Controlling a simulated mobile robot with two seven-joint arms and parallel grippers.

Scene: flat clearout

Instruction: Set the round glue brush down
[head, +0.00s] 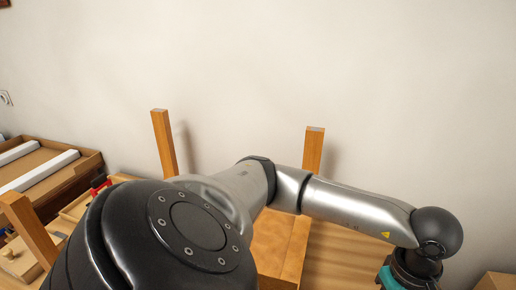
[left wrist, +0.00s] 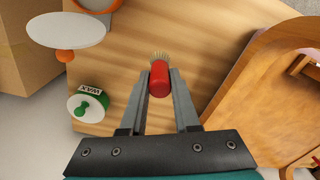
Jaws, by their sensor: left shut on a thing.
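The round glue brush (left wrist: 159,80) shows in the left wrist view as a red cylindrical handle with pale bristles at its far end. My left gripper (left wrist: 160,72) is shut on it, one grey finger on each side of the red part. A wooden surface (left wrist: 205,45) lies beneath the brush; I cannot tell how high the brush is above it. In the head view my left arm reaches across to the lower right, and its fingers and the brush are out of frame. My right gripper is not in view.
A white tin labelled WAX with a green knob (left wrist: 88,106) and a white oval object (left wrist: 65,29) stand left of the gripper. Curved wooden furniture (left wrist: 262,85) is at right. In the head view, wooden posts (head: 163,143) rise near the wall, and an open box (head: 88,166) stands left.

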